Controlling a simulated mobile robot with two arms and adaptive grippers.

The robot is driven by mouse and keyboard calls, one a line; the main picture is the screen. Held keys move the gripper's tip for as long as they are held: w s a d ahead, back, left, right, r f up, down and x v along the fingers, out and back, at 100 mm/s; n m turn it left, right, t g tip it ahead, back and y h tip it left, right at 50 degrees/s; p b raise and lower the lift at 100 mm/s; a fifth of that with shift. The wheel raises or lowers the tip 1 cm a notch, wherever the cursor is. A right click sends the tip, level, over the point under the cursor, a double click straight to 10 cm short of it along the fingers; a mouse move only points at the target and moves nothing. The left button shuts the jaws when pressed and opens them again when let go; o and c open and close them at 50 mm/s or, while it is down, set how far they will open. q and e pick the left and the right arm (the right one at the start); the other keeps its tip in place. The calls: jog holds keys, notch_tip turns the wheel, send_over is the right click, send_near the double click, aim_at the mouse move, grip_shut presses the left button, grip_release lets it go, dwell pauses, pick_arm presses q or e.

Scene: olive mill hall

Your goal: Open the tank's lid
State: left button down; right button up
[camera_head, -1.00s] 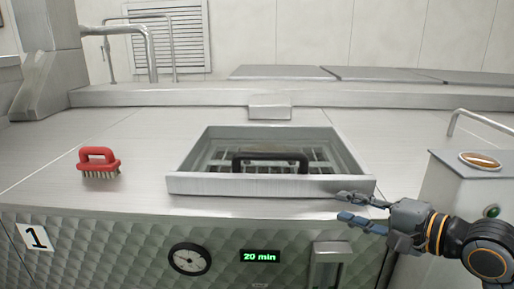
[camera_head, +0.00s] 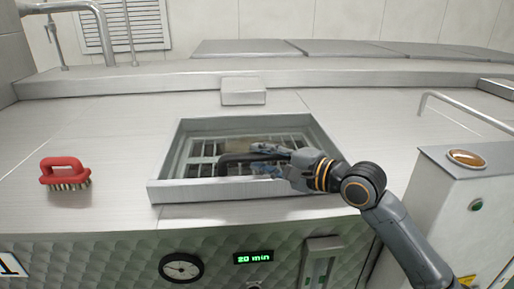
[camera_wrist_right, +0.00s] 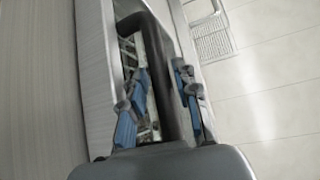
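The tank's lid (camera_head: 165,192) is a square metal frame with a barred window, lying flat on the steel tank top. A black bar handle (camera_head: 232,160) spans its middle. My right gripper (camera_head: 268,160) is over the lid at the handle's right end. In the right wrist view the dark handle (camera_wrist_right: 165,75) passes between the open blue-padded fingers (camera_wrist_right: 158,100), with gaps on both sides. The fingers do not appear closed on it. My left gripper is in neither view.
A red-handled brush (camera_head: 65,174) stands on the tank top at left. A hinge block (camera_head: 243,91) sits behind the lid. A grey cabinet (camera_head: 440,200) with a rail stands at right. A dial (camera_head: 181,268) and a display reading 20 min (camera_head: 253,257) are on the front.

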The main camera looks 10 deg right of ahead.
jog(key=shift+w+a, duration=0.35)
jog(key=shift+w, duration=0.15)
jog(key=shift+c, duration=0.4)
grip_shut()
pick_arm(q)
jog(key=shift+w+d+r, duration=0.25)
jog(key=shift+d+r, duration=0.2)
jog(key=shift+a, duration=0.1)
